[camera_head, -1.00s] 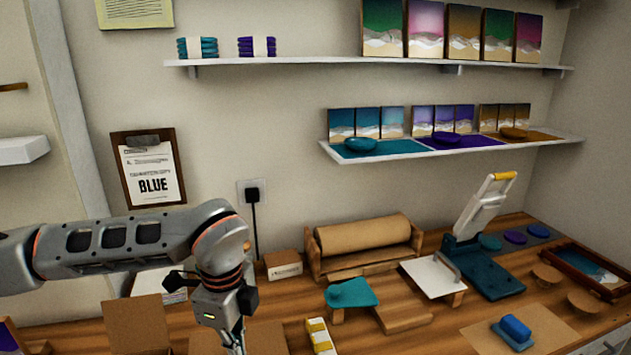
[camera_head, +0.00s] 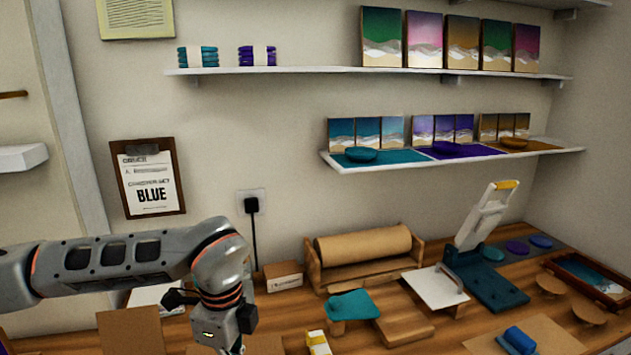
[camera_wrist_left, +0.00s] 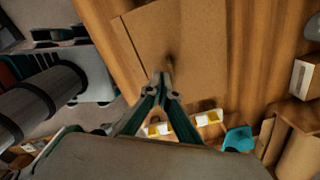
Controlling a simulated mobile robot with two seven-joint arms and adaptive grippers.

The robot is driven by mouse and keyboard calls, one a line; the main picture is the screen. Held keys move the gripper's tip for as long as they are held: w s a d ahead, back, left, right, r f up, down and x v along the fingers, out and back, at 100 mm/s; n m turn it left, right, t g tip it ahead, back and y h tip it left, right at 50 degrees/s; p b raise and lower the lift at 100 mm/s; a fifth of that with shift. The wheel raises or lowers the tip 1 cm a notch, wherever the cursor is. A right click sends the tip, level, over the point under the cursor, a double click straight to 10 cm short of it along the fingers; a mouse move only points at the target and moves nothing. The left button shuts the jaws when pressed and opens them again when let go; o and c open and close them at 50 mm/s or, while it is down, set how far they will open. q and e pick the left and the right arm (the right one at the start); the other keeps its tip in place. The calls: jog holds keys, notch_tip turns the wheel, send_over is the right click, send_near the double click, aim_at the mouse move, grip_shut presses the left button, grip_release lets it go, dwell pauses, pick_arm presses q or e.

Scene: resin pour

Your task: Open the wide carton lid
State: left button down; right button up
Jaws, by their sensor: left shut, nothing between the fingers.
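A brown cardboard carton shows at the bottom left of the head view, with an upright panel (camera_head: 131,331) and a lower panel beside it, cut off by the frame edge. In the left wrist view a broad cardboard surface (camera_wrist_left: 190,45) lies beneath my left gripper, with a dark seam along its left part. My left gripper (camera_wrist_left: 164,80) is shut and empty, its fingertips over the cardboard near its lower edge; I cannot tell if they touch it. In the head view its fingertips are below the frame. My right gripper is not in view.
A small brown box (camera_head: 284,276), a paper roll on a stand (camera_head: 363,245), a teal piece on a small stand (camera_head: 352,305) and a white-and-yellow item (camera_head: 318,342) stand right of my left arm. A teal press (camera_head: 488,278) stands farther right. Shelves hang above.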

pick_arm(q)
jog(key=shift+f, duration=0.1)
dwell(0.5)
jog(key=shift+f+b, duration=0.95)
jog(key=shift+f, duration=0.7)
jog(key=shift+w+r+p, duration=0.15)
jog(key=shift+r+p, duration=0.15)
jog(key=shift+r, duration=0.3)
jog(key=shift+w+r+p, duration=0.15)
jog(key=shift+r+p, duration=0.15)
jog(key=shift+r, duration=0.25)
jog(key=shift+w+r+p, duration=0.3)
jog(key=shift+r, duration=0.3)
jog(key=shift+w+r+p, duration=0.25)
jog(key=shift+r, duration=0.3)
jog(key=w+a+r+p, duration=0.1)
jog(key=w+a+r, duration=0.1)
jog(key=w, duration=0.6)
jog(key=w+a+r+p, duration=0.2)
jog(key=w, duration=0.6)
jog(key=shift+w+a+r+p, duration=0.15)
jog(key=shift+a+p, duration=0.15)
dwell(0.5)
